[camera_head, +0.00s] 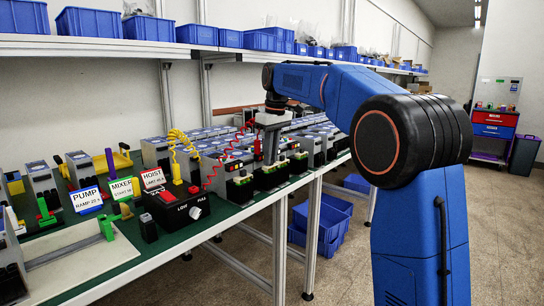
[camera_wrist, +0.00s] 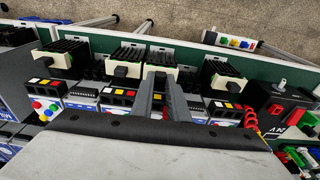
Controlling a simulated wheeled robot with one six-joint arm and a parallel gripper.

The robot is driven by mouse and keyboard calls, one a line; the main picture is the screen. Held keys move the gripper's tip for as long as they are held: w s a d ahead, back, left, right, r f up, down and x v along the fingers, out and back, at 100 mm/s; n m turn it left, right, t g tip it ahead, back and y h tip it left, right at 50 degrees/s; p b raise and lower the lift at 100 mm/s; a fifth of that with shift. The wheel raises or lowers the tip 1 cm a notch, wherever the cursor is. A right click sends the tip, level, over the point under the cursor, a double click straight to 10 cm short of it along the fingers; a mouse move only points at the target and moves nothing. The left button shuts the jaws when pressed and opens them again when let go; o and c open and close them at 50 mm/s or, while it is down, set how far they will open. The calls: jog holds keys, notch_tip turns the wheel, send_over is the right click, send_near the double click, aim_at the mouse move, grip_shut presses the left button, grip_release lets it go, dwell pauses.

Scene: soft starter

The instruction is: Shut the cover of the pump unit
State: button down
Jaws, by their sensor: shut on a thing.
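My gripper (camera_head: 272,156) points down over the row of grey soft starter units at the table's front edge. In the wrist view its two fingers (camera_wrist: 161,82) straddle a small part of one unit and are shut on it. The fingers hide most of that part, so I cannot tell whether it is the cover. The unit under my gripper (camera_head: 270,177) has a dark front with green terminals. A white card reading PUMP (camera_head: 87,198) stands at the left of the table. I cannot tell from the views which unit is the pump unit.
Cards reading MIXER (camera_head: 121,189) and HOIST (camera_head: 153,179) stand beside the PUMP card. A black control box (camera_head: 175,210) with a red button lies left of my gripper. Yellow and red coiled cords (camera_head: 212,170) rise near it. Blue bins (camera_head: 88,22) line the shelf above.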

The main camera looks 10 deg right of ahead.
aim_at(273, 166)
jog(key=shift+w+a, duration=0.1)
jog(key=shift+w, duration=0.05)
jog(key=c, duration=1.7)
grip_release()
jog(key=shift+s+d+r, duration=0.15)
jog(key=shift+s+r, duration=0.05)
jog(key=shift+r, duration=2.65)
jog(key=shift+s+d+r, duration=0.2)
jog(key=shift+s+r, duration=0.05)
jog(key=shift+r, duration=2.65)
jog(key=shift+s+d+r, duration=0.15)
jog(key=shift+s+r, duration=0.05)
jog(key=shift+r, duration=2.65)
